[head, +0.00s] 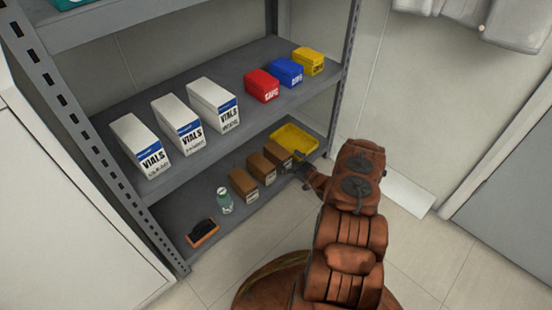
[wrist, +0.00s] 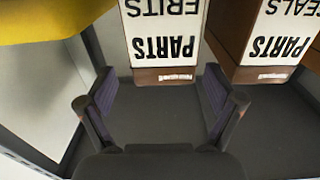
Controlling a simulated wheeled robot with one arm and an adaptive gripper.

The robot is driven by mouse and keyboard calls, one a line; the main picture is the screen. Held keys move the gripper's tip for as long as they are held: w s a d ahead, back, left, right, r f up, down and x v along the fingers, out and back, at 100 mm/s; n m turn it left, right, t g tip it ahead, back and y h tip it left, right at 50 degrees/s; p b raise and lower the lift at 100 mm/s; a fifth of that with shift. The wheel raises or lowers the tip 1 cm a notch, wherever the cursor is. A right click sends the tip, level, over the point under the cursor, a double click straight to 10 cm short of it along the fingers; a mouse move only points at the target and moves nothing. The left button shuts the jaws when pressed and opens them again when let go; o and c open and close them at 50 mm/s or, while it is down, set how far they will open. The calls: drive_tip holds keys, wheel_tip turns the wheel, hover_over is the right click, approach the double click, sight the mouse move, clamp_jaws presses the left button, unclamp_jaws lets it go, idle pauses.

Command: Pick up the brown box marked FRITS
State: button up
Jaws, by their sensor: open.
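The brown box marked FRITS (wrist: 162,35) is ahead of my gripper in the wrist view, where its white PARTS label appears upside down. In the head view it is the rightmost brown box (head: 277,154) on the lower shelf, beside the yellow tray. My gripper (wrist: 158,78) is open and empty, its two fingers spread to either side of the box's near face. In the head view my gripper (head: 298,171) is close in front of the box, at the shelf's front edge.
A brown box marked SEALS (wrist: 275,35) stands close beside it, with another brown box (head: 243,185) further left. A yellow tray (head: 309,149) lies on the other side. A green bottle (head: 224,202) and a brush (head: 203,231) are further left. The upper shelf (head: 165,179) hangs above.

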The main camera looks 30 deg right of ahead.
sight(280, 152)
drive_tip(key=w+b, duration=0.1)
drive_tip(key=w+a+b, duration=0.1)
drive_tip(key=w, duration=0.1)
drive_tip(key=shift+w+a, duration=0.1)
drive_tip(key=shift+w, duration=0.2)
drive_tip(key=shift+w+a+r+b, duration=0.15)
drive_tip(key=shift+w+b, duration=0.3)
drive_tip(key=shift+w, duration=0.25)
drive_tip(key=c, duration=1.3)
